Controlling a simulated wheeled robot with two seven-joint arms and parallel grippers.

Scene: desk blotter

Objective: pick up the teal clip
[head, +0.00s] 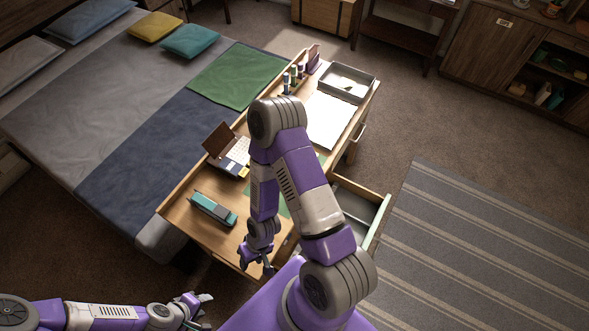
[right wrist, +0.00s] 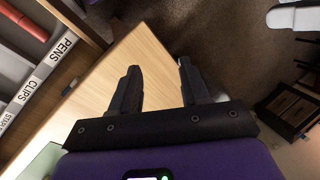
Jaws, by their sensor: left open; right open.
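I cannot make out a teal clip for certain in either view. A long teal and grey object (head: 213,208), like a stapler, lies on the near left part of the desk (head: 180,212). My right gripper (head: 257,265) is open and empty over the desk's near edge, to the right of that object. Its two dark fingers (right wrist: 157,92) stand apart over bare wood in the right wrist view. My left gripper (head: 203,304) is open and empty, low in front of the desk and away from it. My right arm hides the middle of the desk.
An open drawer (head: 378,222) sticks out on the desk's right side. Labels for pens and clips (right wrist: 38,80) show at left in the right wrist view, with a small dark item (right wrist: 70,88) beside them. A bed (head: 110,120) adjoins the desk; a grey tray (head: 347,83) stands at its far end.

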